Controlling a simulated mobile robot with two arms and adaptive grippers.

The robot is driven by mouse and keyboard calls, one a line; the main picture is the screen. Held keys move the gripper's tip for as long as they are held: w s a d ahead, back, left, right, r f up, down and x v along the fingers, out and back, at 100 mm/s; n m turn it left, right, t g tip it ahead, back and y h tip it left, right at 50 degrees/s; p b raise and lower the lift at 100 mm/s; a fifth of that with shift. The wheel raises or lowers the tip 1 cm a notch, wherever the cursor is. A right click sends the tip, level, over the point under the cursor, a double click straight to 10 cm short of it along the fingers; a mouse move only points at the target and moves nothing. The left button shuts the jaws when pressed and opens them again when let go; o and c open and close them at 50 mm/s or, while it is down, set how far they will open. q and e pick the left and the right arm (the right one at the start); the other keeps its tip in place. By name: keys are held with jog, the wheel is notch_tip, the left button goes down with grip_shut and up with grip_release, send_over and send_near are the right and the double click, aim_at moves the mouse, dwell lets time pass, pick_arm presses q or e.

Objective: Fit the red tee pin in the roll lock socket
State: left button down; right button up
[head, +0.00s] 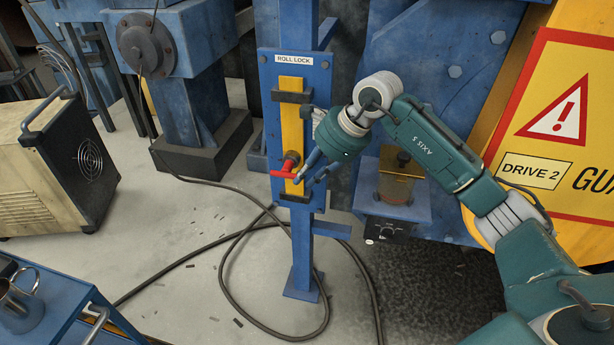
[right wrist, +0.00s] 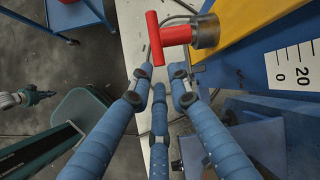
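The red tee pin (head: 284,175) is at the front of the yellow bar on the roll lock panel (head: 266,75). Its crossbar faces out, and its stem runs into a round metal socket (head: 291,158). In the right wrist view the pin (right wrist: 172,36) has its stem in the grey socket collar (right wrist: 206,31); how deep it sits is hidden. My right gripper (head: 306,172) is just right of the pin. In its wrist view the blue fingers (right wrist: 160,78) are spread, with nothing between them, and the tips are apart from the crossbar. My left gripper is not in view.
The yellow bar (head: 291,125) runs down the panel between dark brackets. A black cable (head: 235,243) loops on the floor. A cream machine (head: 52,165) stands left, and a blue cart with a metal jug (head: 20,305) is at lower left. A yellow guard (head: 565,110) stands right.

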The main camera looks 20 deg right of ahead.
jog(key=shift+o, duration=1.1)
